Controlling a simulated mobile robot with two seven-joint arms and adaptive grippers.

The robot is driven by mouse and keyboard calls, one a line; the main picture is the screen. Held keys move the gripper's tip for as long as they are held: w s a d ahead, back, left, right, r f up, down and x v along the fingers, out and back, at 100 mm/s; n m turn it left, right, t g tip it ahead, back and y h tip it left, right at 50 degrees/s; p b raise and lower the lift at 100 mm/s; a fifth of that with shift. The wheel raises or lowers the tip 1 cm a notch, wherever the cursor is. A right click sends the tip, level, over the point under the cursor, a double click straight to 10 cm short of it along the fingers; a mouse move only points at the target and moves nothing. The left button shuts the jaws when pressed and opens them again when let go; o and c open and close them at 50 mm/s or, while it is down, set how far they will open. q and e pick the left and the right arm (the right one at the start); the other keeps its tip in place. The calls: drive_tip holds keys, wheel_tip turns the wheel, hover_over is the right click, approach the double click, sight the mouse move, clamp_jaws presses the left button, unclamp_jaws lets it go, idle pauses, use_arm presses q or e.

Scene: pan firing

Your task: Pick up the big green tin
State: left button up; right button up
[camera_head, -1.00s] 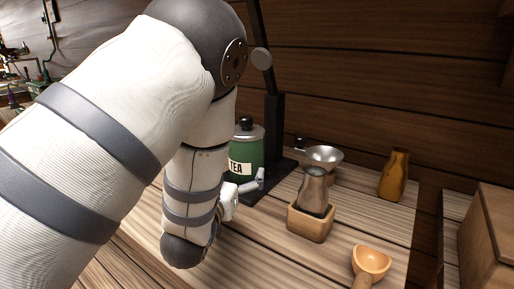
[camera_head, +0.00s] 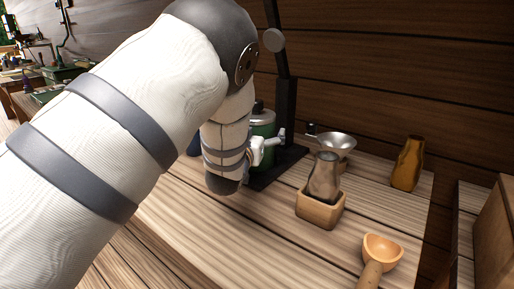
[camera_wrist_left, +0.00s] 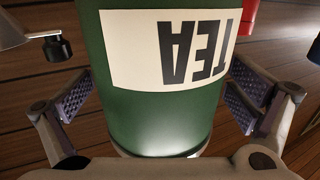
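The big green tin has a TEA label and a lid. In the head view only part of it (camera_head: 264,128) shows behind my left arm, beside a dark stand. In the left wrist view the tin (camera_wrist_left: 160,115) fills the middle, with its label upside down. My left gripper (camera_head: 268,146) is at the tin. In the wrist view its fingers (camera_wrist_left: 160,97) are spread, one on each side of the tin, with gaps visible. The tin's lid is outside the wrist view. My right gripper is not in view.
A dark stand (camera_head: 285,120) rises next to the tin. The front tabletop is clear.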

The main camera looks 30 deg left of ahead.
use_arm(q)
drive_tip(key=shift+r, duration=0.1)
drive_tip(key=c, duration=2)
